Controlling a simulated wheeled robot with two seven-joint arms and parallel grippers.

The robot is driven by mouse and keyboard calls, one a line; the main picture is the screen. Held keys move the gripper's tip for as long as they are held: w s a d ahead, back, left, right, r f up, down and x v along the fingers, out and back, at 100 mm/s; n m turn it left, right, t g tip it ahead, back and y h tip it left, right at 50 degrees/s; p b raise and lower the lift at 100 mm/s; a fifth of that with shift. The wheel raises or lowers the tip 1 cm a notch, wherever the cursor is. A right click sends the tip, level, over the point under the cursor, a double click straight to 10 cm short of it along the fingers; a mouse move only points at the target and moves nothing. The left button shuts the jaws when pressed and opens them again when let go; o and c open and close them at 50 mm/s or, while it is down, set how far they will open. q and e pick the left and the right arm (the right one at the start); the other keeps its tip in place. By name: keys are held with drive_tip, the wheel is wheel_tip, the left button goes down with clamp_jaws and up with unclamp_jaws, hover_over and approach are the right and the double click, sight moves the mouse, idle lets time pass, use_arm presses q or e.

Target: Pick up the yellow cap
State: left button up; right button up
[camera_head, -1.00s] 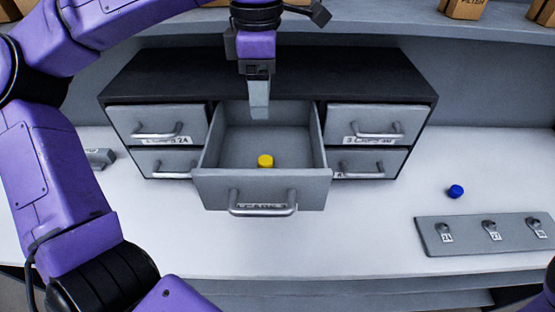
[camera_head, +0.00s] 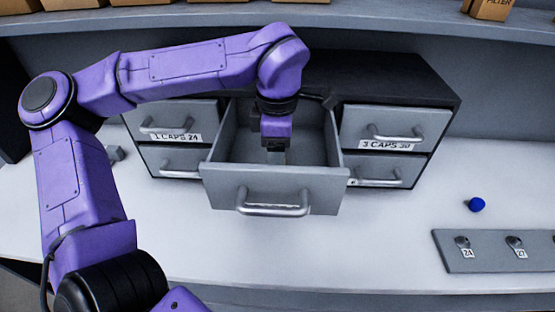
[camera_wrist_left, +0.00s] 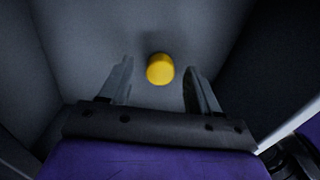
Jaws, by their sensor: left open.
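The yellow cap (camera_wrist_left: 160,69) lies on the floor of the open drawer in the left wrist view. It is hidden in the head view behind my gripper and the drawer front. My left gripper (camera_wrist_left: 158,85) is open, with its two fingers on either side of and a little short of the cap in the picture. In the head view my left gripper (camera_head: 275,157) reaches down into the open middle drawer (camera_head: 225,187). Its fingertips are hidden there by the drawer front. My right gripper is in neither view.
Closed drawers with handles flank the open one, including those labelled 1 (camera_head: 150,122) and 3 (camera_head: 420,130). The drawer walls stand close around my gripper. A blue cap (camera_head: 477,204) and a grey plate with labelled pegs (camera_head: 490,252) are at the right. The front counter is mostly clear.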

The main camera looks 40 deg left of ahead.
use_arm(q)
drive_tip(key=shift+f, duration=0.5)
clamp_jaws()
drive_tip(key=shift+r, duration=0.1)
wheel_tip(320, 180, up, 10)
drive_tip(key=shift+b, duration=0.4)
